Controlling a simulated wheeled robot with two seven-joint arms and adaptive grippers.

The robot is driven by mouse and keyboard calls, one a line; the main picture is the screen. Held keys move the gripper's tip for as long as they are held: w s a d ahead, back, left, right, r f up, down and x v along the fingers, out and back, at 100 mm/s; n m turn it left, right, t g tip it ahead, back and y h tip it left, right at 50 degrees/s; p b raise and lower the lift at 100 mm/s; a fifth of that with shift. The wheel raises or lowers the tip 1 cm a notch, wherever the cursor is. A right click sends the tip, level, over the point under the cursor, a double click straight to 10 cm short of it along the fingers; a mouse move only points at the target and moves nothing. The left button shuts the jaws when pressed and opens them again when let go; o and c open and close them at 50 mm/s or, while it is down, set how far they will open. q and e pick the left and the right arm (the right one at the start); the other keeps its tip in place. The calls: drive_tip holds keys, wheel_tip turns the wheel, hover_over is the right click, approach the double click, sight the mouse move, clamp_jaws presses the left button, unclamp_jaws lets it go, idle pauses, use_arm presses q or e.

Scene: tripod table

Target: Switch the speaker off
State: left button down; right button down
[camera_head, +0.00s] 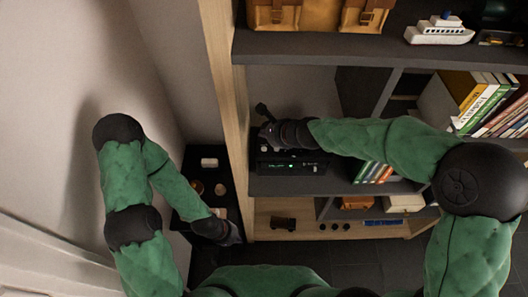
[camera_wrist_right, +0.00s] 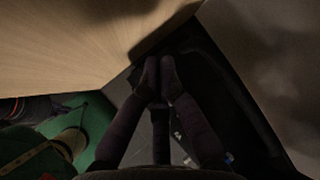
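The speaker appears to be the black box (camera_head: 290,167) on the middle shelf, with small green lights glowing on its front. My right gripper (camera_head: 268,131) is at the box's upper left, beside the wooden side panel, and hides part of it. In the right wrist view the fingertips of my right gripper (camera_wrist_right: 158,70) are together, with nothing seen between them, close over a dark surface (camera_wrist_right: 215,85). I cannot tell whether they touch it. No switch can be made out. My left gripper (camera_head: 232,236) hangs low by the shelf's left side; its fingers are too dark to read.
The wooden side panel (camera_head: 220,75) stands close left of my right gripper. A black stand (camera_head: 188,205) with small items is left of it. Books (camera_head: 490,105), a toy ship (camera_head: 439,30) and a brown bag (camera_head: 300,15) occupy other shelves. A small dark toy (camera_head: 284,223) sits below.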

sight(265, 150)
drive_tip(key=shift+f+b, duration=2.05)
drive_tip(key=shift+f, duration=0.4)
drive_tip(key=shift+f+b, duration=0.35)
drive_tip(key=shift+f, duration=0.05)
drive_tip(key=shift+f+b, duration=0.35)
drive_tip(key=shift+r, duration=0.1)
idle(0.4)
drive_tip(key=shift+r+p, duration=0.7)
drive_tip(key=shift+p, duration=0.1)
wheel_tip(265, 150, up, 5)
drive_tip(key=p, duration=0.5)
